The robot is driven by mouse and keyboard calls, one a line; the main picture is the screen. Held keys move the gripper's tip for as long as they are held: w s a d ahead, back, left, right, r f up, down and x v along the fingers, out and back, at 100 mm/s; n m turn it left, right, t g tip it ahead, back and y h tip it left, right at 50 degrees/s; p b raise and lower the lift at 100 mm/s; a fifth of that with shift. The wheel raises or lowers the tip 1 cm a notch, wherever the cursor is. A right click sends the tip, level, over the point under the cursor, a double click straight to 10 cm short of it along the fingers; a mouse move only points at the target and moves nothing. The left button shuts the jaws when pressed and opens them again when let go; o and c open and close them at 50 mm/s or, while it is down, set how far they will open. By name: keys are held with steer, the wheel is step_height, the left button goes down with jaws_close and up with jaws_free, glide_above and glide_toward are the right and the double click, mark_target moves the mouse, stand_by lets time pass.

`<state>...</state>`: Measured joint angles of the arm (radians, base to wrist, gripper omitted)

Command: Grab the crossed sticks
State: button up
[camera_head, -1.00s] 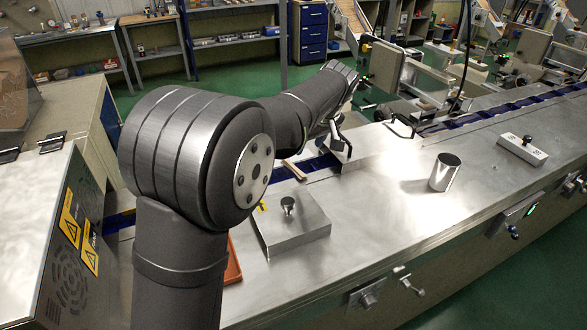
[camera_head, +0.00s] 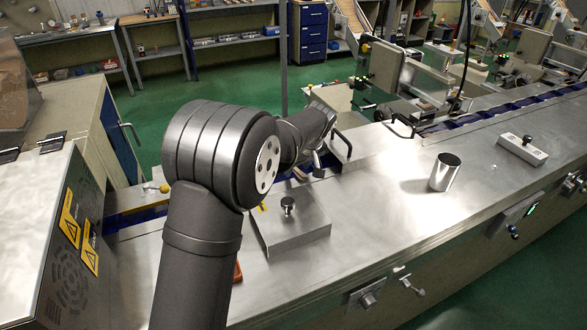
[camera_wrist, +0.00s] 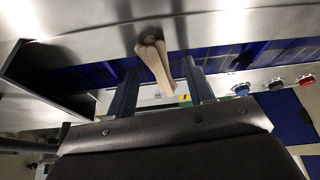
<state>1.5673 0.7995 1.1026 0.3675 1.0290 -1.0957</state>
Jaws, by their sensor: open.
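The crossed sticks (camera_wrist: 154,62) are pale wooden sticks that show in the wrist view, lying over the blue conveyor channel. Their far ends overlap, and the near end reaches between my fingers in the picture. My gripper (camera_wrist: 156,72) is open, with one dark finger on each side of the sticks. I cannot tell whether either finger touches them. In the head view, a small part of the sticks (camera_head: 301,174) shows beside my gripper (camera_head: 318,165), and my arm hides much of the channel there.
A metal cover with a knob (camera_head: 290,226) sits on the steel counter near my arm. A metal cup (camera_head: 445,172) and a small box (camera_head: 522,149) stand farther right. Push buttons (camera_wrist: 273,85) line the channel's edge. The counter's middle is mostly clear.

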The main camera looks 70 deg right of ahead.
jaws_close()
steer(key=shift+r, duration=0.1)
